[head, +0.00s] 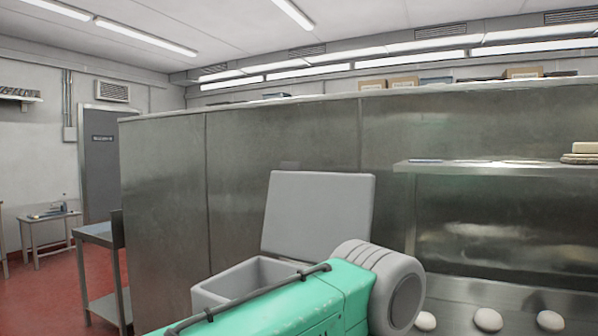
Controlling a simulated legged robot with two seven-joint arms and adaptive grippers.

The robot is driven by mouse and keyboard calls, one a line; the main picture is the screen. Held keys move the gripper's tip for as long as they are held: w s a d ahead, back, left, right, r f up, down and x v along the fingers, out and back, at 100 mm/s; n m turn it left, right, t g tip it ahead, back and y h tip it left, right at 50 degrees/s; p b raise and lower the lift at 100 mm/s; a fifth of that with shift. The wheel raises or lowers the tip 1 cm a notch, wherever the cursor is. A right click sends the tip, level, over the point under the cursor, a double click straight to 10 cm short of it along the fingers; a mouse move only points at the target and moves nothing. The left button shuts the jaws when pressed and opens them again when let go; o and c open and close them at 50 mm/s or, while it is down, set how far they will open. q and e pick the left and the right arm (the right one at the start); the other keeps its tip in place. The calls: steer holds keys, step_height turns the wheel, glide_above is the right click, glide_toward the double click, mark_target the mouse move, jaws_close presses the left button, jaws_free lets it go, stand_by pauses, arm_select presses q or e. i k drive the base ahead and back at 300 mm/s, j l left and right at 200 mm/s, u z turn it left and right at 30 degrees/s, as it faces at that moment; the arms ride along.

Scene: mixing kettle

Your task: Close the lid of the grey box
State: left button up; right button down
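The grey box (235,284) is in the lower middle of the head view, in front of a steel wall. Its flat grey lid (318,217) stands raised, tilted slightly back from the box's rear side. The box is open at the top and part of its inside shows. A teal block (300,305) with a black rail and a ridged grey drum (383,285) covers the box's front and right parts. I cannot tell whether this block is part of me. Neither of my grippers is in view.
Steel panels (160,185) stand behind the box. A steel shelf (500,168) is at the right, with several white round objects (488,320) below it. A steel side table (100,235) stands at the left on red floor (50,295).

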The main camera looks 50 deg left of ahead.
mark_target(309, 215)
steer(key=k+j, duration=0.1)
steer(key=j, duration=0.3)
steer(key=k+j+z, duration=0.1)
steer(key=j, duration=0.3)
steer(key=k+j+z, duration=0.1)
steer(key=j, duration=0.25)
steer(key=k+j, duration=0.15)
steer(key=j, duration=0.25)
steer(key=k+j+z, duration=0.1)
steer(key=j, duration=0.25)
steer(key=k+j, duration=0.2)
steer(key=j, duration=0.15)
steer(key=k+j+z, duration=0.15)
steer(key=j, duration=0.2)
